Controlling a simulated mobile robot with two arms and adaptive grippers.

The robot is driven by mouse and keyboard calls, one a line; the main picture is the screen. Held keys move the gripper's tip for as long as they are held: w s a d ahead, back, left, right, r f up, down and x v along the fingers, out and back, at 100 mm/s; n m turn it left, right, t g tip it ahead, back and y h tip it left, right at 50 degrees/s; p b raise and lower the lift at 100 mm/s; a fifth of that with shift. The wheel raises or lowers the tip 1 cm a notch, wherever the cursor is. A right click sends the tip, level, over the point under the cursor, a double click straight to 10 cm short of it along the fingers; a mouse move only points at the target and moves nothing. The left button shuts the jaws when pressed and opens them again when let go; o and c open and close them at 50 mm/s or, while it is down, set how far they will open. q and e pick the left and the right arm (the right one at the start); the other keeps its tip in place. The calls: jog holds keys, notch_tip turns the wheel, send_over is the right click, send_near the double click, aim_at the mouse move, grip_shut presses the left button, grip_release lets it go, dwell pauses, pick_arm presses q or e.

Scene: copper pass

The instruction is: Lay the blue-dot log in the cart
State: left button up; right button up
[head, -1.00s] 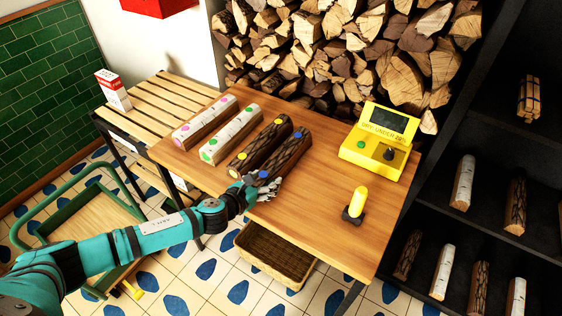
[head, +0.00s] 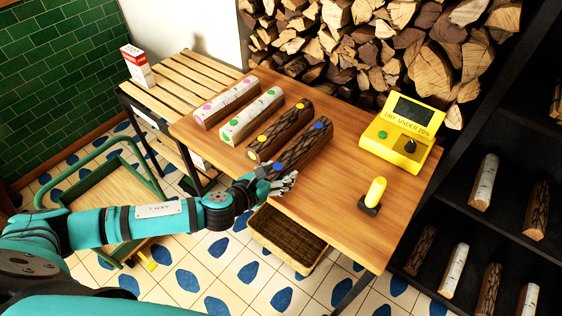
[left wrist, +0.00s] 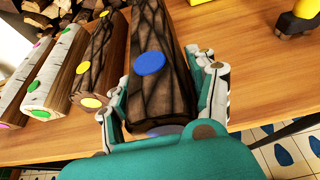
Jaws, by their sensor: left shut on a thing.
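The blue-dot log (head: 306,146) has dark, ridged bark and blue dots. It lies at the right end of the log row on the wooden table (head: 330,210). My left gripper (head: 282,180) is at its near end. In the left wrist view the gripper's fingers (left wrist: 165,105) are shut on both sides of the blue-dot log (left wrist: 158,38). I cannot tell whether the log is lifted clear of the table. The cart (head: 108,192), with a green frame and a wooden bed, stands on the floor at the left, partly behind my left arm. My right gripper is not in view.
A yellow-dot log (head: 280,130) lies close beside it, then green-dot (head: 252,115) and pink-dot (head: 226,101) birch logs. A yellow meter (head: 402,133) and a yellow-handled tool (head: 373,195) stand to the right. A basket (head: 285,238) sits below the table edge. A slatted bench (head: 185,85) adjoins the table.

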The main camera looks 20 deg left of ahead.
pick_arm(q)
jog(key=s+d+r+b, duration=0.1)
jog(key=s, duration=0.8)
jog(key=w+a+r+n+y, duration=0.1)
jog(key=a+r+n+y, duration=0.1)
jog(key=r, duration=0.5)
jog(key=a+r+n+y, duration=0.2)
jog(key=r, duration=0.4)
jog(key=shift+w+r+t+y, duration=0.3)
jog(key=shift+w+r+t, duration=0.05)
jog(key=shift+w+t, duration=0.05)
